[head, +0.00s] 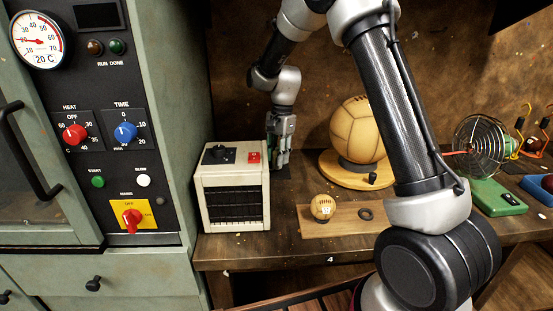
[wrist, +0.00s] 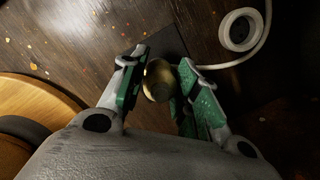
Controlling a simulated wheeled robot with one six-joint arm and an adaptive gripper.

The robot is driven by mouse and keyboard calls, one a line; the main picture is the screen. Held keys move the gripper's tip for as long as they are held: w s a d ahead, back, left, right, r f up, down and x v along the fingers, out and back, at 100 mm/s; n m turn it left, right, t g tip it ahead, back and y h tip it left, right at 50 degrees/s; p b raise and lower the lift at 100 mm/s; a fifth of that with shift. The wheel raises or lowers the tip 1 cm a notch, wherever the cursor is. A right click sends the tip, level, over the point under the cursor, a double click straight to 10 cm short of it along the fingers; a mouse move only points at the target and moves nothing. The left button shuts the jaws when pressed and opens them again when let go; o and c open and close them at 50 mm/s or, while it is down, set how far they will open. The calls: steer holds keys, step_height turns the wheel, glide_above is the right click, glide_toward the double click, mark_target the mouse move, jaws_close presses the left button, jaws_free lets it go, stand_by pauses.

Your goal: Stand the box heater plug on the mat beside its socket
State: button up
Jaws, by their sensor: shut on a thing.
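The box heater (head: 233,190), a cream box with a dark grille, stands at the bench's left end. My gripper (head: 281,162) points down just behind its right side. In the wrist view my gripper (wrist: 163,64) is shut on a rounded, brass-coloured piece, which looks like the plug (wrist: 157,82). A dark square mat (wrist: 168,42) lies under the fingertips; I cannot tell whether the plug touches it. A white ring with a dark centre, seemingly the socket (wrist: 239,30), lies to the right of the mat. A white cord (wrist: 262,40) curves past it towards the right finger.
A large tan ball (head: 360,130) sits on a round wooden stand (head: 340,178). A small ball (head: 322,207) and a dark ring (head: 365,214) lie on a board (head: 342,228). A wire-caged fan (head: 481,145) stands at the right. A control cabinet (head: 160,90) borders the left.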

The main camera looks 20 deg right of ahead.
steer(key=shift+w+f, duration=0.2)
steer(key=shift+f, duration=0.55)
steer(key=shift+f, duration=0.1)
steer(key=o, duration=1)
steer(key=shift+c, duration=0.2)
